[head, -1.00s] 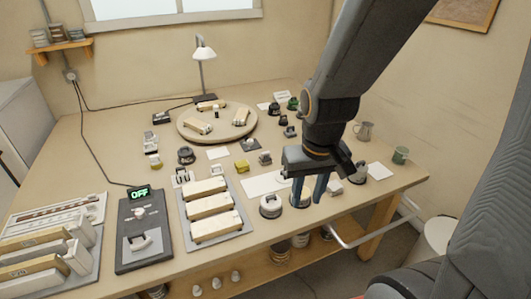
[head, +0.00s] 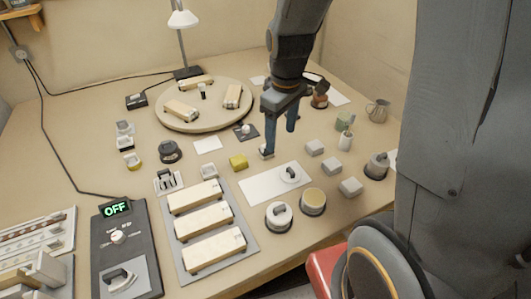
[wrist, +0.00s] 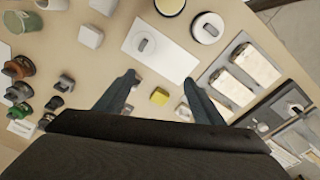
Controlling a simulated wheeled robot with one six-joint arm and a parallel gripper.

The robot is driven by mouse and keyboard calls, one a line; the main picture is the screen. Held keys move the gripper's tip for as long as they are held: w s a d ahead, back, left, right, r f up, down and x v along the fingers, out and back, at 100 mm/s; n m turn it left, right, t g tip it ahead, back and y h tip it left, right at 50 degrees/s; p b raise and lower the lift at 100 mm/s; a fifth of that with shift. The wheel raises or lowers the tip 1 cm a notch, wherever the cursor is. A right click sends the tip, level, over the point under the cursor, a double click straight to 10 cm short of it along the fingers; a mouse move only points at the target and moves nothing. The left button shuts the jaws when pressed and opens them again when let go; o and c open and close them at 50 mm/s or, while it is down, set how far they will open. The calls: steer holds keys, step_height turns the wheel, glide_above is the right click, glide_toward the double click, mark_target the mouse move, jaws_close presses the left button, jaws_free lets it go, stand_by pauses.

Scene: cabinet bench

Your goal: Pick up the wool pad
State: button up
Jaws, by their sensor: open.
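My gripper (head: 280,140) is open and empty, pointing down over the middle of the bench. Its two blue-grey fingers also show in the wrist view (wrist: 160,82). No label marks the wool pad, and I cannot tell which piece it is. Three round pieces stand near the front: a white disc with a dark handle (head: 278,215), a tan-topped disc (head: 313,199), and a white disc with a grey handle (head: 290,174) on a white sheet (head: 258,188). A yellow block (head: 238,162) lies beside the sheet, and between the fingers in the wrist view (wrist: 159,96).
A tray of pale bars (head: 250,252) lies left of the discs, beside a black device reading OFF (head: 128,258). Several pale blocks (head: 351,187) stand to the right. A round turntable (head: 170,121) and lamp (head: 182,19) are behind. A stool (head: 325,266) stands at the front edge.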

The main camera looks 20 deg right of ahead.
steer(key=w+f+n+b, duration=0.1)
steer(key=w+f+n, duration=0.2)
steer(key=w+n, duration=0.1)
steer(key=w+f+n+b, duration=0.1)
steer(key=w+f+n, duration=0.3)
steer(key=w, duration=0.2)
steer(key=w+f+n+g+b, duration=0.1)
steer(key=w+f+n, duration=0.3)
steer(key=w, duration=0.1)
steer(key=shift+f+n, duration=0.2)
steer(key=shift+n, duration=0.1)
steer(key=shift+w+f, duration=0.15)
steer(key=shift+f, duration=0.45)
steer(key=shift+s+f+p, duration=0.15)
steer(key=shift+f+p, duration=0.4)
steer(key=shift+f, duration=1.15)
steer(key=shift+s+f+p, duration=0.1)
steer(key=shift+f+p, duration=0.45)
steer(key=shift+f, duration=1.15)
steer(key=c, duration=1.1)
